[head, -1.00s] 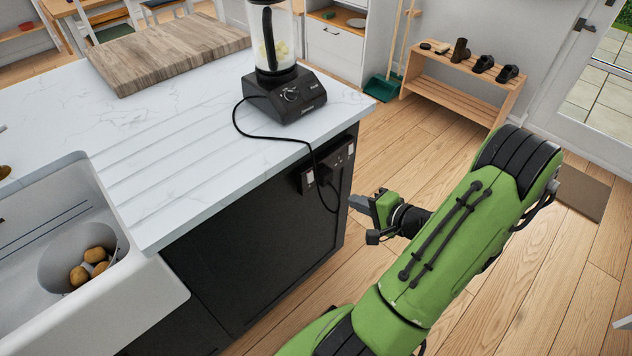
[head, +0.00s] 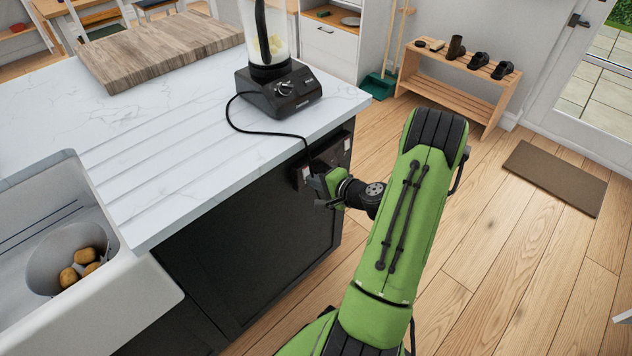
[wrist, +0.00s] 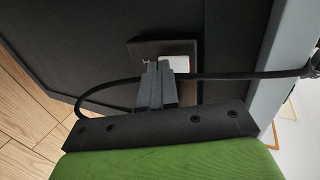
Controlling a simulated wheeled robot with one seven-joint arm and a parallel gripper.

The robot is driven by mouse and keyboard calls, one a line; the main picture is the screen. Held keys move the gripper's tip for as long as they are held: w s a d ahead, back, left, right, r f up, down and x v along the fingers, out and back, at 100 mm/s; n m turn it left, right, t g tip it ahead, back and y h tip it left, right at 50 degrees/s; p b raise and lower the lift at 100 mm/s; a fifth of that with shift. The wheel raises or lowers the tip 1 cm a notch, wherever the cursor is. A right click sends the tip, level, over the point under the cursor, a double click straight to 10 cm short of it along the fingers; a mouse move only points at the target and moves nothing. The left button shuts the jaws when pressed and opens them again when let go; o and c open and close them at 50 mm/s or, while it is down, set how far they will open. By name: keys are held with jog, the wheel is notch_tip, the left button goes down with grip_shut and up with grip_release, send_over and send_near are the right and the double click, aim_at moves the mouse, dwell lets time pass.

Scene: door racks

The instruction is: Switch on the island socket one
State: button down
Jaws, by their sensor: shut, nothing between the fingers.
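A dark socket strip (head: 335,152) is mounted on the black end panel of the island, just below the white worktop. My gripper (head: 319,190) is in front of its left part and hides some of it. In the wrist view, my shut, empty gripper (wrist: 158,66) points at a dark socket plate (wrist: 142,48). A white switch-like piece (wrist: 181,64) shows right beside the fingertips. I cannot tell whether the tips touch it or which way it is set. The black blender cable (head: 262,132) runs down to the sockets and passes behind my fingers.
The blender (head: 278,88) stands on the worktop (head: 190,120) above the sockets. A wooden board (head: 155,48) and a sink (head: 40,205) with potatoes are to the left. The wooden floor (head: 500,240) on the right is open, with a doormat (head: 557,177) and a shoe rack (head: 455,95).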

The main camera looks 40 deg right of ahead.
jog(key=shift+w+f, duration=0.1)
jog(key=shift+w, duration=0.1)
dwell(0.3)
jog(key=shift+r+p, duration=0.4)
jog(key=shift+r, duration=0.55)
jog(key=shift+f, duration=0.1)
